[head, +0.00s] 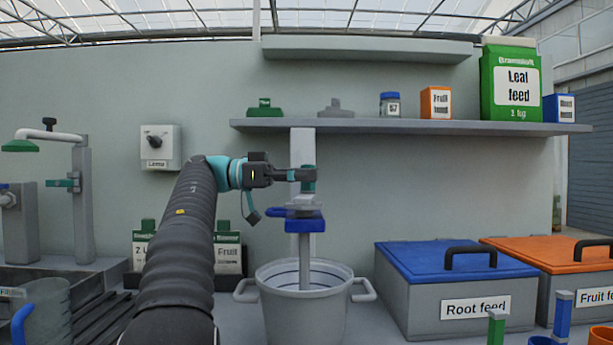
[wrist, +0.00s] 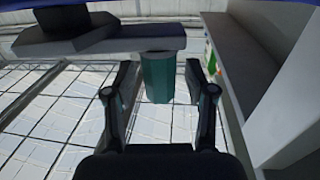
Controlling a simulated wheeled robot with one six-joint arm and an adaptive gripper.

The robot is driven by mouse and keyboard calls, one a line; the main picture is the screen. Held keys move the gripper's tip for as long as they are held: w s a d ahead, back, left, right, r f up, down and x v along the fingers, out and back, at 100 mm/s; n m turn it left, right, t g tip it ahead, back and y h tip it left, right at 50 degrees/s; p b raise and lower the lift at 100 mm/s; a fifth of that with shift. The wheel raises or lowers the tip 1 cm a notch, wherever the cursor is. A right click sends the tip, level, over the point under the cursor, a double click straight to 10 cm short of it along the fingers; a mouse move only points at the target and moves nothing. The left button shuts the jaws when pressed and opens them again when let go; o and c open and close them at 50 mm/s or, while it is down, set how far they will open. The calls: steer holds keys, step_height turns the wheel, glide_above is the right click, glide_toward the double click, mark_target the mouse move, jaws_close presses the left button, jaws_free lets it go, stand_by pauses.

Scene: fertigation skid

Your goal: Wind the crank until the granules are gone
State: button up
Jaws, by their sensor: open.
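The crank has a green grip (head: 308,184) on a grey crank arm (wrist: 150,42), above a blue stirrer head (head: 302,226). A grey shaft (head: 304,255) runs from it down into a light grey bucket (head: 303,312) with two side handles. Granules are not visible; the bucket's bottom is hidden from this angle. My gripper (head: 305,174) is at the grip's height. In the wrist view my gripper (wrist: 158,72) is open, with the green grip (wrist: 157,82) between its fingers. A gap shows on both sides of it.
A grey post (head: 301,150) rises behind the crank, below a shelf (head: 400,126) with jars and a feed box (head: 511,85). A blue-lidded Root feed bin (head: 450,262) and an orange-lidded bin (head: 550,258) stand right. A tap stand (head: 82,200) is left.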

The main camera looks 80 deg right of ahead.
steer(key=w, duration=0.7)
steer(key=shift+w+a, duration=0.2)
steer(key=shift+a, duration=0.05)
